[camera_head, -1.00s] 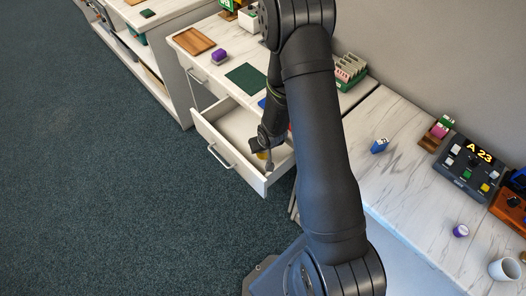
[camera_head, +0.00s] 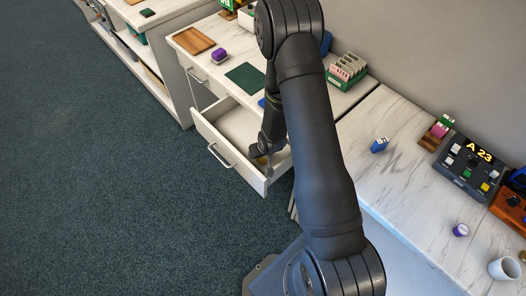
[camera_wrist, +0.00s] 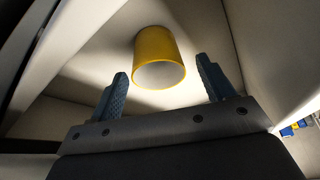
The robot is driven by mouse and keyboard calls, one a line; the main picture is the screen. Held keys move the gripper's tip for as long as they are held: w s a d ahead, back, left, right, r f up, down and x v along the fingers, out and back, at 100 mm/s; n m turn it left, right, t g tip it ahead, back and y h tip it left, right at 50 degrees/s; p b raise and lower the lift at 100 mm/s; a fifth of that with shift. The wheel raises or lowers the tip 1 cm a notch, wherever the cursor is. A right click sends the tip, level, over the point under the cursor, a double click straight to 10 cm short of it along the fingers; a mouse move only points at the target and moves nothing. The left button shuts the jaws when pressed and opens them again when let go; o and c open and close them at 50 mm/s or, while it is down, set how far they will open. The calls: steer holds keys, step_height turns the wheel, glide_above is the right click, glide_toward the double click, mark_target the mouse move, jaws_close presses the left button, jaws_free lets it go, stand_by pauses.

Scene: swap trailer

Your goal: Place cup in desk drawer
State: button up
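A yellow cup (camera_wrist: 156,48) with a pale inside is in the wrist view, its open rim facing the camera. It is inside the open white desk drawer (camera_head: 219,145). My gripper (camera_wrist: 161,68) is open, with a blue finger on each side of the cup and visible gaps between. In the head view my gripper (camera_head: 266,164) is low inside the front right part of the drawer.
The drawer front and side walls stand close around my gripper. Above it, the desk holds a wooden tray (camera_head: 194,41), a purple-topped block (camera_head: 219,55) and a dark green mat (camera_head: 245,77). A white mug (camera_head: 503,269) and a purple item (camera_head: 460,230) stand on the right desk.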

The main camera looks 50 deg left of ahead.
steer(key=v, duration=1.2)
steer(key=shift+r, duration=0.15)
stand_by(0.7)
steer(key=shift+x, duration=6.15)
